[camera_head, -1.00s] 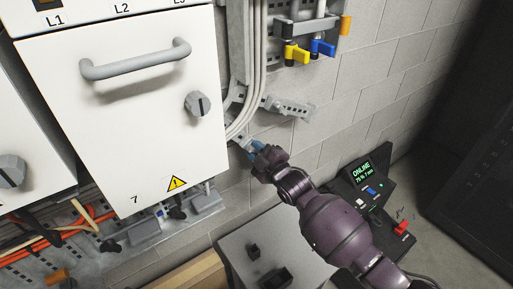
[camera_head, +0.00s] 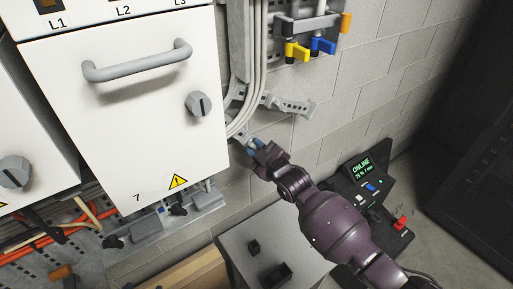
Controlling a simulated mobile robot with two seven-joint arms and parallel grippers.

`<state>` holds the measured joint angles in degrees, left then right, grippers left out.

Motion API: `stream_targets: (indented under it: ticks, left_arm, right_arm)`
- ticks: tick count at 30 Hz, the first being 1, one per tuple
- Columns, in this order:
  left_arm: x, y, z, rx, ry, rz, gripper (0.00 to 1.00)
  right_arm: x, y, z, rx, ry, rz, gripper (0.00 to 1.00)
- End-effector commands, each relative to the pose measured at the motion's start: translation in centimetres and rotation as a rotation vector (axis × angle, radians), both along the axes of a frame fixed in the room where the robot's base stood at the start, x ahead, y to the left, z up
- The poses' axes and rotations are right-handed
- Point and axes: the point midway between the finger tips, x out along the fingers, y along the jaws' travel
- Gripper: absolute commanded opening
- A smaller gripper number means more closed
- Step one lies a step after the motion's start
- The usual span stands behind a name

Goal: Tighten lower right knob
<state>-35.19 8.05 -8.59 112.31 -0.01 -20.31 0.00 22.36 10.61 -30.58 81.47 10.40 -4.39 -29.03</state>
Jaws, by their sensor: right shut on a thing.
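My right gripper (camera_head: 257,147), with blue fingertips, is just right of the white cabinet numbered 7 (camera_head: 125,150), at a grey bracket end by the wall. It is shut on a small part there, mostly hidden by the jaws; I cannot tell if this is the lower right knob. Black knobs show below the cabinet, one at the right (camera_head: 178,209) and one at the left (camera_head: 113,241), both clear of the gripper. A grey rotary knob (camera_head: 199,103) is on the cabinet's front. My left gripper is not in view.
White cables (camera_head: 255,80) run down close above the gripper. A slotted grey bracket (camera_head: 290,105) and yellow (camera_head: 297,52) and blue (camera_head: 322,47) valve handles are above it. A grey box (camera_head: 265,235) and a black console reading ONLINE (camera_head: 363,178) are below.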

Motion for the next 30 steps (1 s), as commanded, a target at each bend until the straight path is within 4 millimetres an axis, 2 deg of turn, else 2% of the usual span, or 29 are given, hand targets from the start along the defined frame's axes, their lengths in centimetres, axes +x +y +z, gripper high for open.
stream_targets:
  ticks: [2, 3, 5, 6, 17, 23, 30]
  left_arm:
    - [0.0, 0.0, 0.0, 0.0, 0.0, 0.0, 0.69]
    - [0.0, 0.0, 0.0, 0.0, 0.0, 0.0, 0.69]
    - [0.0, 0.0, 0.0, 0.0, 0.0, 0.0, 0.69]
    - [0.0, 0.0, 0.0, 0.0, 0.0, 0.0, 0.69]
    - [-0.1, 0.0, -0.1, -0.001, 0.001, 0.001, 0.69]
    - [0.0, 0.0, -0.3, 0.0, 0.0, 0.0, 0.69]
    - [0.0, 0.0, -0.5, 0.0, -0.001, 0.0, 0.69]
  right_arm:
    - [0.0, 0.0, -0.1, 0.0, 0.003, 0.0, 0.01]
    - [0.0, 0.0, -0.1, 0.0, 0.003, 0.0, 0.29]
    - [0.0, 0.0, -0.1, 0.0, 0.002, 0.0, 0.38]
    - [0.0, 0.0, -0.1, 0.0, 0.002, 0.0, 0.39]
    - [-0.4, -0.3, 0.0, 0.0, 0.0, 0.0, 0.39]
    - [-2.5, -1.7, -0.2, -0.002, 0.002, -0.001, 0.39]
    - [-6.0, -4.1, -0.2, -0.002, 0.002, -0.001, 0.39]
